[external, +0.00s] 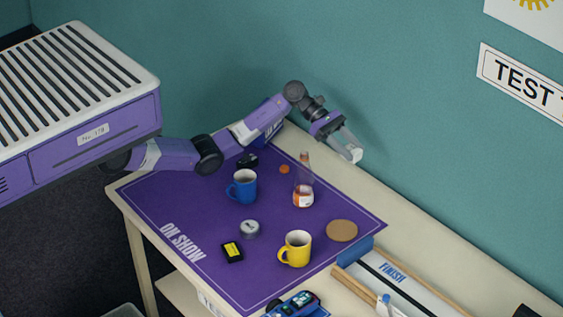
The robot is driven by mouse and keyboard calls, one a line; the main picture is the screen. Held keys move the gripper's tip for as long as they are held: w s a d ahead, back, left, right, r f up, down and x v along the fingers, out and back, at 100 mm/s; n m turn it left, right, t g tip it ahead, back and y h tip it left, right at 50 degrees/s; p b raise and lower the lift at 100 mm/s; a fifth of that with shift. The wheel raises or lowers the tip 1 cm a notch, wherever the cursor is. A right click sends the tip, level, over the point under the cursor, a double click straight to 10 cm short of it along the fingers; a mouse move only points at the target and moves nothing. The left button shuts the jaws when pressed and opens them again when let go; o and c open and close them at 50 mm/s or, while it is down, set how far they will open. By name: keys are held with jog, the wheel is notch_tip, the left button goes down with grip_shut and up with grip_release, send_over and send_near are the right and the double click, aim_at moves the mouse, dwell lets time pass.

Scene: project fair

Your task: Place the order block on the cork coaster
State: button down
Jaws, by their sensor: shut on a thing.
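My gripper (350,148) is raised over the far right part of the table, near the wall. It is shut on a small whitish thing (357,155) at its fingertips, which I take for the order block; the fingers hide most of it. The cork coaster (342,230) is a flat, round tan disc at the right side of the purple mat. Nothing lies on it. My gripper is above and beyond the coaster, well apart from it.
On the purple mat (185,200) stand a blue mug (242,187), a clear bottle (303,196), a yellow mug (295,249) left of the coaster, a grey tin (250,229) and a black-yellow box (232,252). A FINISH track (395,285) lies right of the coaster.

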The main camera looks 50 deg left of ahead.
jog(key=s+d+f+n+t+p, duration=0.35)
jog(key=s+d+p, duration=1)
jog(key=p, duration=0.65)
notch_tip(320, 180, up, 4)
jog(key=n+t+y+p, duration=0.3)
jog(key=n+t+y, duration=0.1)
jog(key=n+t, duration=0.1)
send_over(340, 230)
jog(key=shift+m, duration=0.25)
notch_tip(340, 230, down, 14)
jog(key=b, duration=0.3)
jog(key=shift+w+a+f, duration=0.1)
jog(key=shift+w+f, duration=0.05)
jog(key=shift+f, duration=0.05)
jog(key=shift+f+b, duration=1.05)
jog(key=shift+f, duration=1.6)
jog(key=shift+f, duration=0.15)
jog(key=c, duration=0.9)
grip_release()
